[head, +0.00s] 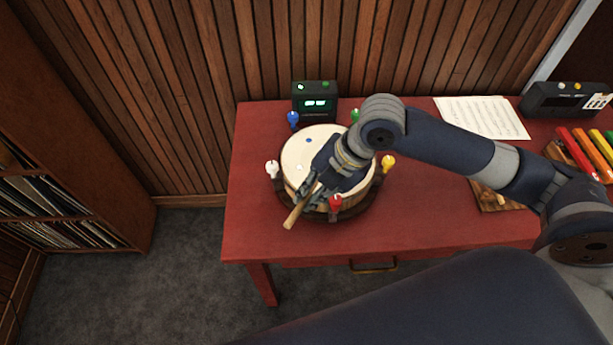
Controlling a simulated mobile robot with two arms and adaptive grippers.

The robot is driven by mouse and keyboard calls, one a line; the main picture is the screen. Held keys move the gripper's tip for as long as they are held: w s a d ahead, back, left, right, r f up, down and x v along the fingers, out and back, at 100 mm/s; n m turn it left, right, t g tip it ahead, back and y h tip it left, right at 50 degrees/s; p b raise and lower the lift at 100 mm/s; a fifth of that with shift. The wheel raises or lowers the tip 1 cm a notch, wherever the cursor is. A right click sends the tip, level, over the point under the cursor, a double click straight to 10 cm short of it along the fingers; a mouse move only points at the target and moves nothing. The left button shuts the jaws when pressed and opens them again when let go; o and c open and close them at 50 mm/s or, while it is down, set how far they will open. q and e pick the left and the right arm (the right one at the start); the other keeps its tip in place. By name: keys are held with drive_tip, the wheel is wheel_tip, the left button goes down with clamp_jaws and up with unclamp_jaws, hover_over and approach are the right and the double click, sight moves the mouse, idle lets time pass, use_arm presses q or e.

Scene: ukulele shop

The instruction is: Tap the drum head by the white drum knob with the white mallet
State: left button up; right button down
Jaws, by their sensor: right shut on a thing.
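The round drum (304,150) has a pale head and stands on the red table, with coloured knobs around its rim. The white drum knob (272,169) is at the drum's left side. A small white spot (299,167) shows on the drum head near that knob. My right gripper (309,192) is over the front part of the drum, shut on the mallet (293,216). The mallet's tan handle sticks out toward the front left, past the rim. I cannot make out its head clearly; the gripper covers part of it. My left gripper is not in view.
Blue (293,119), green (355,116), yellow (388,162) and red (336,203) knobs ring the drum. A dark device (315,101) with a lit display stands behind it. Sheet music (482,117) and coloured bars (580,152) lie right. The table's left front (260,235) is clear.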

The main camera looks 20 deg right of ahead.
drive_tip(key=n+p, duration=0.1)
drive_tip(key=n, duration=0.1)
drive_tip(key=w+r+n+g+y, duration=0.1)
drive_tip(key=n, duration=0.1)
drive_tip(key=shift+a+g+p, duration=0.15)
drive_tip(key=shift+g+p, duration=0.15)
drive_tip(key=shift+p, duration=0.05)
drive_tip(key=shift+w+a+n+g+y, duration=0.1)
drive_tip(key=shift+w+n+g+y, duration=0.2)
drive_tip(key=shift+n, duration=0.4)
drive_tip(key=shift+s+f, duration=0.1)
drive_tip(key=shift+f, duration=0.45)
wheel_tip(320, 180, down, 6)
drive_tip(key=b, duration=0.4)
drive_tip(key=shift+b, duration=0.4)
drive_tip(key=shift+r, duration=0.15)
